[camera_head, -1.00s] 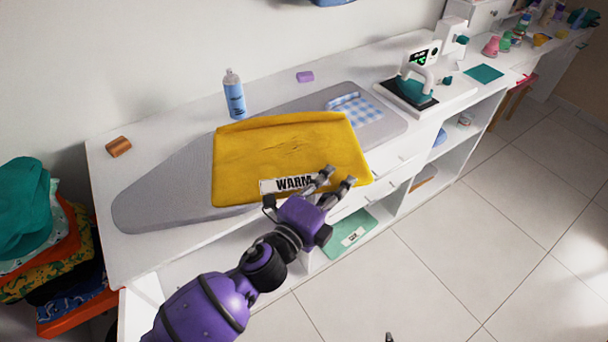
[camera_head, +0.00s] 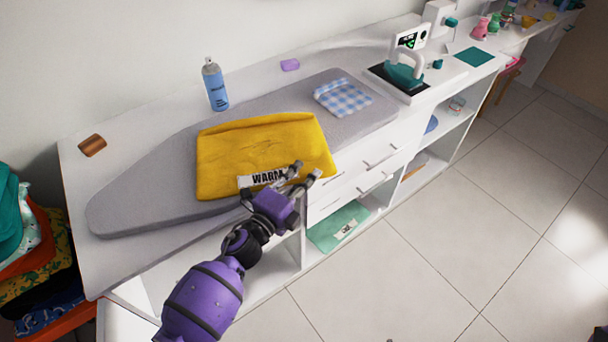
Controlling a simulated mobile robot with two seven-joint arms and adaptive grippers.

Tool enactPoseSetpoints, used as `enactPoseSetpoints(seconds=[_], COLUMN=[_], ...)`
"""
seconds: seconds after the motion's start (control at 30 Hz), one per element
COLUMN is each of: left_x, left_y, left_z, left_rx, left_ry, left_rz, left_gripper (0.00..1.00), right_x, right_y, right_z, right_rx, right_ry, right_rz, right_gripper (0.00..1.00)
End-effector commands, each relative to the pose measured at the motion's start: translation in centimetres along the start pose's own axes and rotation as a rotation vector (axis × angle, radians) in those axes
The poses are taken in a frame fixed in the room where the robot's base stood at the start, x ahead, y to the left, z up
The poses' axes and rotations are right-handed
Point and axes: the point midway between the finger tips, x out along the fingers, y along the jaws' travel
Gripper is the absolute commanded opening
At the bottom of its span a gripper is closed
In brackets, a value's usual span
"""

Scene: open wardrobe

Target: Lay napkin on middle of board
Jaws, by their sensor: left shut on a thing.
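A yellow cloth (camera_head: 262,152) with a white WARM label spreads over the middle of the grey ironing board (camera_head: 150,190). My left gripper (camera_head: 305,177) is shut on its near right corner, at the board's front edge. A blue-and-white checked cloth (camera_head: 343,98) lies on the right part of the board, apart from the yellow cloth. I cannot tell which cloth is the napkin, or whether the yellow one rests fully on the board. My right gripper is not in view.
Drawers and a shelf with a green cloth (camera_head: 337,226) are below.

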Motion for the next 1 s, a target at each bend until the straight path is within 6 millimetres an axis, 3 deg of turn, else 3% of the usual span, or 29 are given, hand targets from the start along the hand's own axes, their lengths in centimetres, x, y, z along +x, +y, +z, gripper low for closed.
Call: enactPoseSetpoints(seconds=[0.33, 0.37, 0.5, 0.87, 1.0], left_x=[0.1, 0.0, 0.1, 0.0, -2.2], left_y=[0.2, 0.2, 0.1, -0.6, -0.1], left_z=[0.0, 0.0, 0.0, 0.0, 0.0], left_rx=[0.002, 0.002, 0.002, 0.004, 0.002], left_ry=[0.001, 0.001, 0.001, 0.001, 0.000], left_rz=[-0.002, -0.001, -0.002, -0.004, 0.001], left_gripper=[0.00, 0.13, 0.28, 0.28, 0.28], right_x=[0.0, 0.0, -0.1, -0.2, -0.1], right_y=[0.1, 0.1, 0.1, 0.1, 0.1], right_z=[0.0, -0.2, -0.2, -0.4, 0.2], right_rx=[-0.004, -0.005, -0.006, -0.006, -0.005], right_ry=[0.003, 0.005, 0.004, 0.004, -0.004], right_rz=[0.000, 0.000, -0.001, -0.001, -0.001], right_gripper=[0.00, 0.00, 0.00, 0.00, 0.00])
